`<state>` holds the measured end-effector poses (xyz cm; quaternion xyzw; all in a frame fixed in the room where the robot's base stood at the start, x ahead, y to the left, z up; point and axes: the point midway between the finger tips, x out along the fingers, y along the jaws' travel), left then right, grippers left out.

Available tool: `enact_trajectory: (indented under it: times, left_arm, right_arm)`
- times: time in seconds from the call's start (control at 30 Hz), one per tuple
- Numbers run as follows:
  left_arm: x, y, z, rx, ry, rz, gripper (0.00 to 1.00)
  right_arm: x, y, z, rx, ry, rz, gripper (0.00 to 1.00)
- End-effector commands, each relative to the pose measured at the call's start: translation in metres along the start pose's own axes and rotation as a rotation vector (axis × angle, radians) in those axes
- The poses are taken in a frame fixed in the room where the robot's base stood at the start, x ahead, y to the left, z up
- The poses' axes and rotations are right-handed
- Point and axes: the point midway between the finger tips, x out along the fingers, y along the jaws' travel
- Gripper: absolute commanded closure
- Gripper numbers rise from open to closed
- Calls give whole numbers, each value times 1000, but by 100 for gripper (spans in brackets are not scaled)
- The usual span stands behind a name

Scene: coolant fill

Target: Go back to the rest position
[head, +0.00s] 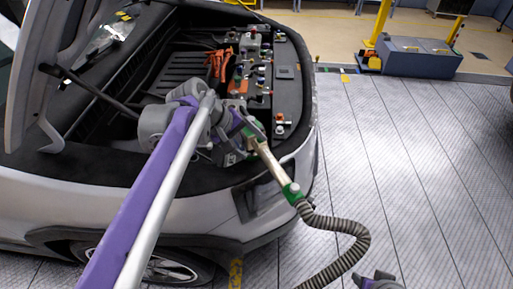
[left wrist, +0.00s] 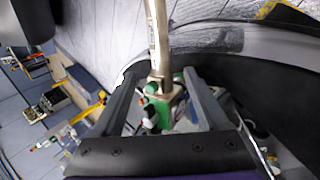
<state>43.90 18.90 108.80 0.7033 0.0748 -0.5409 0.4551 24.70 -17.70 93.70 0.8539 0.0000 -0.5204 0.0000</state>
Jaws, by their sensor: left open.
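My left gripper (head: 240,140) is over the front edge of the car's open bay. In the left wrist view its two fingers (left wrist: 160,74) stand apart, open. A metal filling nozzle (head: 270,166) with green collars lies right by the gripper; in the left wrist view the nozzle (left wrist: 157,40) runs between the fingers, with a gap on each side. The nozzle's front end is at the bay, partly hidden by the gripper. A grey piece at the bottom edge of the head view looks like part of my right gripper (head: 380,281); its fingers are not clear.
A grey ribbed hose (head: 352,232) hangs from the nozzle's rear end and curves down to the bottom edge. The raised hood (head: 45,65) and a dark strut are left of my arm. Orange cables (head: 218,64) lie in the bay. The floor (head: 420,170) at right is clear.

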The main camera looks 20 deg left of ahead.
Motion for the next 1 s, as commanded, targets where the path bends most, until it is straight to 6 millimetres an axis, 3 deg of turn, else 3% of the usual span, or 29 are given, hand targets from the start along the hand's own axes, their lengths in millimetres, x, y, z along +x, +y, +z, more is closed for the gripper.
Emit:
enact_trajectory:
  times: [0.53, 0.63, 0.77, 1.0]
  left_arm:
    - [-2, 0, 1, 3, 0, -1, 24]
    - [0, -8, 11, 41, 9, -19, 24]
    - [11, -41, 46, 198, 46, -90, 24]
    - [37, -137, 116, 632, 144, -264, 24]
  right_arm:
    - [0, 0, 0, 0, 0, 0, 50]
    - [0, 0, 0, 0, 0, 0, 50]
    - [0, 0, 0, 0, 0, 0, 50]
    - [0, 0, 0, 0, 0, 0, 50]
